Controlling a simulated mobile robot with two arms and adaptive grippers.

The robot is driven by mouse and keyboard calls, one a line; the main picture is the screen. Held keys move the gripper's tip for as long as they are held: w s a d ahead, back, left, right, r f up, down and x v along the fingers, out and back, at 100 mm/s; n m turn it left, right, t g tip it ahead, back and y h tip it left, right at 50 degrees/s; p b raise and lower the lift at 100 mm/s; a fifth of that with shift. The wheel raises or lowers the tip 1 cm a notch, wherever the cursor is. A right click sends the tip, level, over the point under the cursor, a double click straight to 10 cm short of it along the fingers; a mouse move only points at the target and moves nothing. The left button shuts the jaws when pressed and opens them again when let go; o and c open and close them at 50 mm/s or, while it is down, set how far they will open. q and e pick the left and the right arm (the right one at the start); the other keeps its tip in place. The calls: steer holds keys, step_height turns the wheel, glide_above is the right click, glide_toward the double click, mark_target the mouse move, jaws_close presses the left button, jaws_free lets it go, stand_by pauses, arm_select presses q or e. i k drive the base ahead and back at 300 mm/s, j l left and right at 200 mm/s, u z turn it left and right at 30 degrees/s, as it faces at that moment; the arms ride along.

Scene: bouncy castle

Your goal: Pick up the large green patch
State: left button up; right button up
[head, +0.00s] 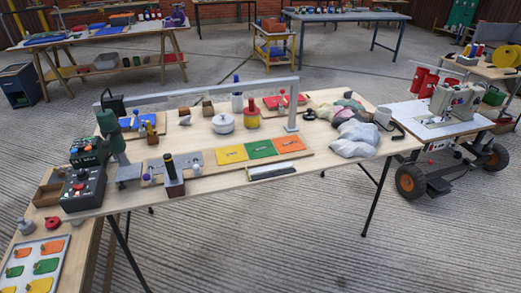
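A flat green square (261,148) lies on a wooden board on the middle table, between a yellow square (231,154) and an orange square (288,143). Each square carries a small dark mark. Smaller green pieces (46,266) (14,271) lie in a pale tray (66,260) at the lower left, among orange and yellow ones. These pieces seem to have small raised grips. I cannot tell for certain which green piece is the large patch. Neither of my grippers shows in the head view.
A grey rail on posts (291,105) spans the middle table (330,152). Control boxes (83,189) stand at its left end and grey bags (354,138) at its right. A sewing machine (455,100) stands farther right. The floor in front is clear.

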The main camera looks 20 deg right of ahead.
mark_target(46, 266)
steer(key=u, duration=1.45)
